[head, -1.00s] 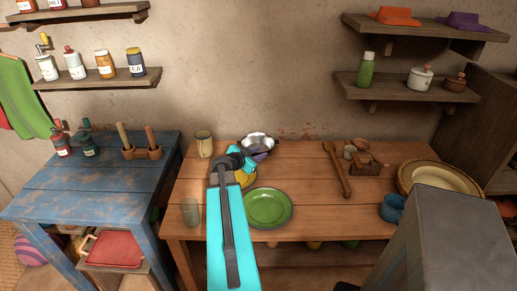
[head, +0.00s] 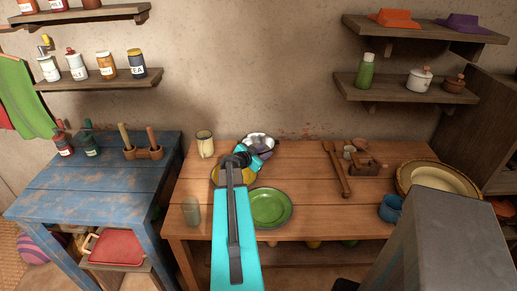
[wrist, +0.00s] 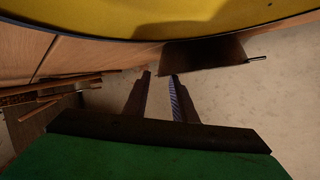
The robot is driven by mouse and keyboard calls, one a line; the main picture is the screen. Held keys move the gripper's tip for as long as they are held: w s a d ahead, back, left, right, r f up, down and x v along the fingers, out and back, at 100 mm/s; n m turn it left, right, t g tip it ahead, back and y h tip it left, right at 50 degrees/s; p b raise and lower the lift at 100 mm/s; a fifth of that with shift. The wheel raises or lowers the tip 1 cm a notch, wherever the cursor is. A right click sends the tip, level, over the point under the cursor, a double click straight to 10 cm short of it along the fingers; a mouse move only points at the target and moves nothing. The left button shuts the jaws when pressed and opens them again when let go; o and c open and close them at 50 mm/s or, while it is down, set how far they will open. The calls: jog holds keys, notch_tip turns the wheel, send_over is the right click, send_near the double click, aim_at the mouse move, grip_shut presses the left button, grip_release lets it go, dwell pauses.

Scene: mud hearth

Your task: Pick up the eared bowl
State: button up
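A shiny metal bowl (head: 259,138), the likeliest match for the eared bowl, stands at the back of the wooden table. My arm hides its front, and its ears cannot be made out clearly. A yellow bowl or dish (head: 217,173) sits nearer, partly behind my arm; a large yellow curved surface (wrist: 170,18) also fills the top of the wrist view. My gripper (wrist: 160,76) shows two separated fingers with nothing between them. In the head view my wrist is in front of the metal bowl; contact cannot be told.
A green plate (head: 270,208) lies right of my arm. A beige cup (head: 205,144) and a glass (head: 191,211) stand to the left. A wooden spoon (head: 337,170), a blue mug (head: 391,208) and a large basin (head: 438,178) are right.

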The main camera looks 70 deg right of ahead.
jog(key=shift+p+x, duration=0.7)
jog(key=shift+x, duration=1.1)
jog(key=shift+s, duration=0.1)
grip_shut()
